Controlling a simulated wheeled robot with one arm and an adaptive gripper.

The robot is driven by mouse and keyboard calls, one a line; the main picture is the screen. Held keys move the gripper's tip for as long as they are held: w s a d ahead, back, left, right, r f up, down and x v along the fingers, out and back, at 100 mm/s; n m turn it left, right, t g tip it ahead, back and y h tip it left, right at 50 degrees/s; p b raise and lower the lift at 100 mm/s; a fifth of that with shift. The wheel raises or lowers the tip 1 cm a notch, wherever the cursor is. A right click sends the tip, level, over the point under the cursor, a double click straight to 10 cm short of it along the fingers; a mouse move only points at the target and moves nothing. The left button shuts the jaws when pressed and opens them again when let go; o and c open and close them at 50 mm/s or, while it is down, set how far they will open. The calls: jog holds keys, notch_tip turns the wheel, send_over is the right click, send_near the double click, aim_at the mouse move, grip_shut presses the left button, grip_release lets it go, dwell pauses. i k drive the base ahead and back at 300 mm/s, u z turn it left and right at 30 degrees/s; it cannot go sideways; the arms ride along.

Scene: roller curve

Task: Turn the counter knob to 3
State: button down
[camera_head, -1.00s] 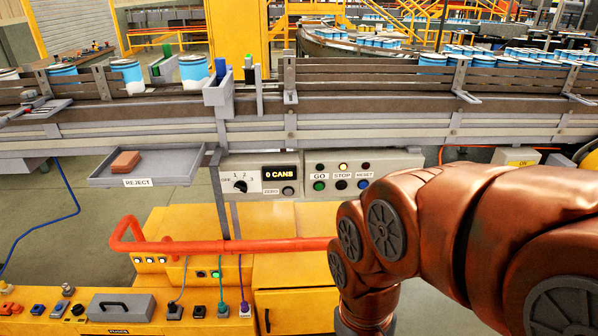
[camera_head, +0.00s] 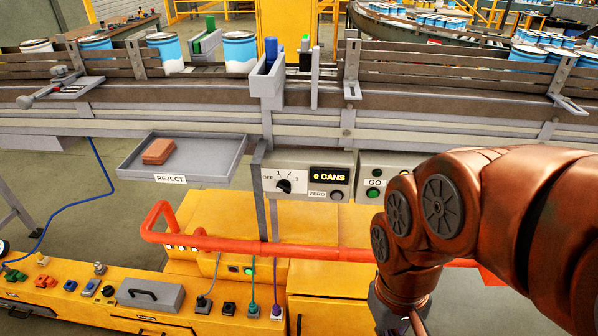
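The counter knob (camera_head: 284,186) is a round black knob with a light pointer mark, on a grey counter box (camera_head: 312,197) under the conveyor. Labels OFF, 1, 2 and 3 sit around it; its exact setting is too small to tell. The display (camera_head: 329,175) beside it reads "0 CANS", above a dark ZERO button (camera_head: 337,195). My copper-coloured arm fills the right side and covers part of the GO panel (camera_head: 378,164).
A REJECT tray (camera_head: 215,163) holding a brown block (camera_head: 158,151) juts out left of the box. An orange-red pipe rail (camera_head: 300,250) runs below the box over a yellow cabinet (camera_head: 328,283). The conveyor (camera_head: 200,110) with blue and white cans (camera_head: 240,52) lies above.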

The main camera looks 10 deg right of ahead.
aim_at(284, 186)
jog(key=k, duration=0.5)
jog(key=z, duration=1.25)
jog(key=i, duration=0.95)
jog(key=u, duration=2.7)
